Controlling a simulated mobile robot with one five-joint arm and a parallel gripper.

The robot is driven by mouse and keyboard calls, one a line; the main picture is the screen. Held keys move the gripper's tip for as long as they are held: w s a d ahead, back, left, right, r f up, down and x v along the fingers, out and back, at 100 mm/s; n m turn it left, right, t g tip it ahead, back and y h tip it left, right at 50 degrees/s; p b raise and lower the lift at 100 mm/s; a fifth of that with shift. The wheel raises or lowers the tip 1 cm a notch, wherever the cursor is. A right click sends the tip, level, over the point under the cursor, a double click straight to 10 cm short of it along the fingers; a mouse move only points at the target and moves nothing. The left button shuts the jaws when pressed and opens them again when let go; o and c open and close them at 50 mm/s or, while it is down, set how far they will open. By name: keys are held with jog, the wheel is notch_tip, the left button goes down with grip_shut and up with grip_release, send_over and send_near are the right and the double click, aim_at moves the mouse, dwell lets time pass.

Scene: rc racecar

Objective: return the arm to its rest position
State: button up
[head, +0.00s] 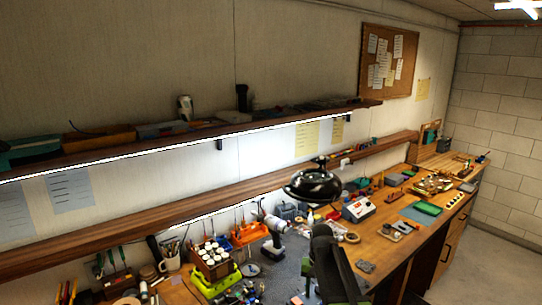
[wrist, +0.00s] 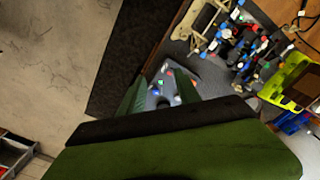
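My gripper (wrist: 160,88) fills the lower middle of the wrist view, with a green body and two green fingers. The fingers stand apart with a clear gap. Between and beyond them I see a grey surface with small coloured pieces, and nothing looks held. In the head view, a dark shape (head: 328,262) with green at the bottom edge may be part of my arm. I cannot make out the fingertips there.
The wooden workbench (head: 385,250) runs along the wall, crowded with tools. A white-and-grey drill (head: 271,232), a yellow-green tray (head: 222,284) and a black lamp (head: 312,186) are near. Small coloured parts (wrist: 240,45) lie on the bench. Open floor (wrist: 55,65) is left in the wrist view.

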jog(key=s+f+b, duration=0.3)
jog(key=f+b, duration=0.3)
jog(key=f, duration=0.1)
jog(key=s+f+b, duration=0.3)
jog(key=f+b, duration=0.4)
jog(key=s+f+n+b, duration=0.2)
jog(key=s, duration=0.6)
jog(key=shift+s+f+b, duration=0.2)
jog(key=shift+f+b, duration=0.15)
jog(key=shift+f, duration=0.05)
jog(key=shift+d, duration=0.15)
